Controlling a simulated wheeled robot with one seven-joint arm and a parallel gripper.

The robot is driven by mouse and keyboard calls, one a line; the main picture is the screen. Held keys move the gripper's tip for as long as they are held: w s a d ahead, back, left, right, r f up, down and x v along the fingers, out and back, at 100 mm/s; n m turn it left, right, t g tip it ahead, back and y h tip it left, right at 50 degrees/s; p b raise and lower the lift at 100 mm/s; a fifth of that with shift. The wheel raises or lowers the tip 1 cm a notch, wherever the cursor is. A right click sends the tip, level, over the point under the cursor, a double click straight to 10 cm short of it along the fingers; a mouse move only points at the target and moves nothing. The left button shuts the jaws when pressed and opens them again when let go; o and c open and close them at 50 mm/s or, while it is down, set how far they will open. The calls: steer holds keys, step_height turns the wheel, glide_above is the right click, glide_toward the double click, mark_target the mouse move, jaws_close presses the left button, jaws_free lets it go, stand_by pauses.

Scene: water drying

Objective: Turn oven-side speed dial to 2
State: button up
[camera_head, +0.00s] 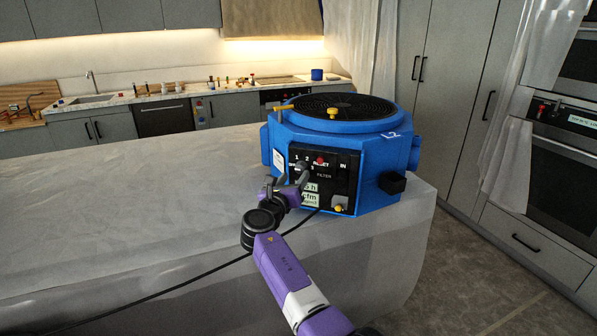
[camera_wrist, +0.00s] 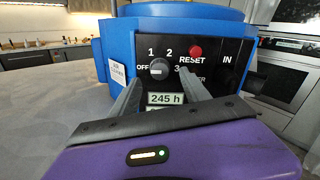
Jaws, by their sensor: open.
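A blue air machine (camera_head: 330,140) stands on the covered island, its black control panel (camera_head: 345,172) facing me. In the wrist view the round dark speed dial (camera_wrist: 158,69) is on that panel, with OFF at its left, 1 and 2 above and 3 at its right. A pale mark shows on the dial, but its exact setting is hard to tell. My gripper (camera_wrist: 161,77) is open, its two fingers on either side of the dial in the picture; contact cannot be told.
A red RESET button (camera_wrist: 196,51) is right of the dial, and a 245 h display (camera_wrist: 166,98) is below it. A black cable (camera_head: 180,288) runs down the island's front. The island top (camera_head: 130,190) is clear at left. Ovens (camera_head: 565,150) stand at right.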

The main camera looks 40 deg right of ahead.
mark_target(300, 170)
steer(key=shift+b+x, duration=0.3)
steer(key=shift+x, duration=2.15)
jaws_close()
